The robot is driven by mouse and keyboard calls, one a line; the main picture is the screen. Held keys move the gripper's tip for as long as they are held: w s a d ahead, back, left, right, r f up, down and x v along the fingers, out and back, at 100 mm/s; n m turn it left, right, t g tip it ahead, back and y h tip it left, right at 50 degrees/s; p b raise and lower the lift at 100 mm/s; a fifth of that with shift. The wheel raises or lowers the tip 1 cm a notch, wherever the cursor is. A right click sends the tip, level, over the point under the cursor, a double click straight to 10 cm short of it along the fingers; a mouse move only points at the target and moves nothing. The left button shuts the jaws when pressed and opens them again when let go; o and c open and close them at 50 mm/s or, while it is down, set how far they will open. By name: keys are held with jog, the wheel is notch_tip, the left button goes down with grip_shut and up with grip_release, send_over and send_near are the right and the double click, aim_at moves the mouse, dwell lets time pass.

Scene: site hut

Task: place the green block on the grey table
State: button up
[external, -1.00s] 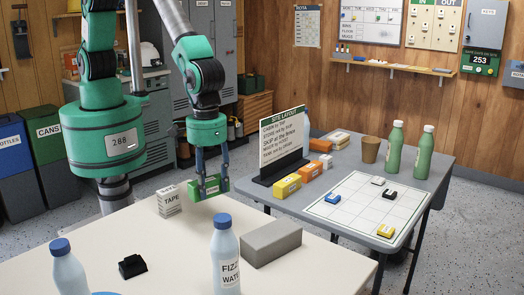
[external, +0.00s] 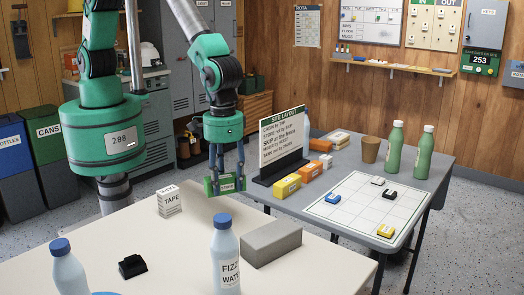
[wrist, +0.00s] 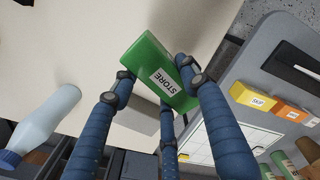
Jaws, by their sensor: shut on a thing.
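My gripper (external: 226,184) is shut on the green block (external: 209,187), which hangs in the air near the white table's far right edge. In the wrist view the green block (wrist: 150,62) carries a white "STORE" label and sits between the blue fingers (wrist: 158,82). The grey table (external: 262,193) stands to the right, with a gap between it and the white table.
A "SITE LAYOUT" sign (external: 281,148) stands on the grey table's left part, beside yellow (external: 287,186) and orange (external: 309,171) blocks. Two green bottles (external: 395,145) and a brown cup (external: 370,150) stand at the back. The white table holds a grey brick (external: 270,243), bottles and a tape box (external: 169,200).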

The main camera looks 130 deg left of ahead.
jog(key=w+a+m+p, duration=0.1)
jog(key=w+a+m, duration=0.25)
jog(key=a, duration=0.25)
jog(key=w+a+m+p, duration=0.1)
jog(key=w+a+m, duration=0.1)
jog(key=a+m, duration=0.3)
jog(key=m+p, duration=0.6)
jog(key=m, duration=1.6)
send_over(335, 175)
jog(key=shift+d, duration=0.1)
jog(key=shift+f, duration=3.15)
jog(key=shift+f, duration=0.1)
jog(key=shift+f, duration=1.8)
jog(key=shift+f, duration=0.15)
